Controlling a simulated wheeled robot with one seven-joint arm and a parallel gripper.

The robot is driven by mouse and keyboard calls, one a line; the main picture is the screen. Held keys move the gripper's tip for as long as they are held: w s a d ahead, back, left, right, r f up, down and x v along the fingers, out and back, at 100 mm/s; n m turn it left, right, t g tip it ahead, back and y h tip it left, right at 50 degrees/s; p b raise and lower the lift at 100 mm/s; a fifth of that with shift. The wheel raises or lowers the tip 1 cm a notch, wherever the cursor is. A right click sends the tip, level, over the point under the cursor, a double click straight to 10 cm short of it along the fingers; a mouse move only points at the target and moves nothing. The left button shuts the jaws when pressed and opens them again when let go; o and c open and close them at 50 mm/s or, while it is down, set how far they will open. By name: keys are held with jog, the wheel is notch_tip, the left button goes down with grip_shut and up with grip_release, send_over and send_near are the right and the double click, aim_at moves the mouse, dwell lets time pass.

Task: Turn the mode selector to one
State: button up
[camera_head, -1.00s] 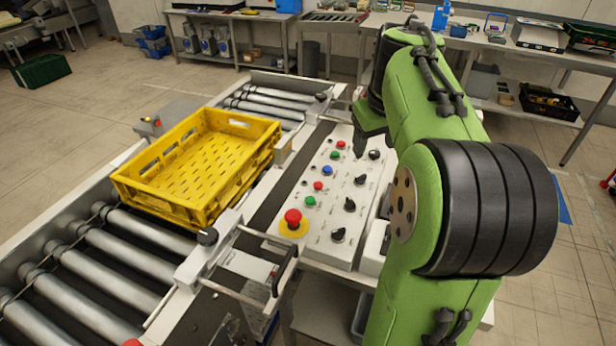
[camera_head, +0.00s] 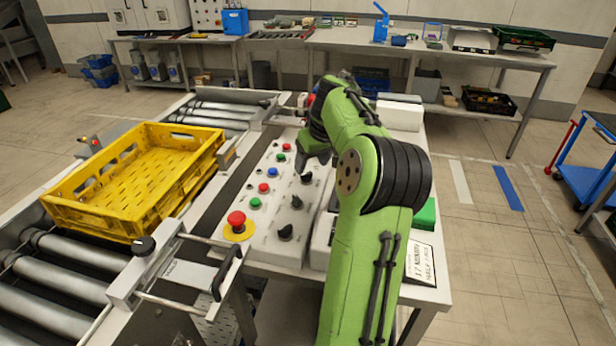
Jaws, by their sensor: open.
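The white control panel (camera_head: 262,243) has a row of black rotary knobs along its right side. Three show: a near knob (camera_head: 286,231), a middle knob (camera_head: 296,202) and a farther knob (camera_head: 306,178). Their labels are too small to read, so I cannot tell which is the mode selector. My gripper (camera_head: 314,157) is dark and open, low over the far right part of the panel, beyond the farther knob. It hides that part of the panel, and I cannot tell whether it touches anything there.
A red mushroom button (camera_head: 236,219) on a yellow base and several coloured buttons sit left of the knobs. A yellow crate (camera_head: 130,226) rests on the roller conveyor at left. A metal handle bar (camera_head: 226,272) stands in front. A green block (camera_head: 425,214) lies right of my arm.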

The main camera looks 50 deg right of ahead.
aim_at(307, 174)
jog(key=x, duration=0.4)
jog(key=shift+w+f+b, duration=0.15)
jog(key=shift+f+b, duration=0.1)
jog(key=shift+b, duration=0.15)
jog(key=c, duration=1)
jog(key=shift+c, duration=0.2)
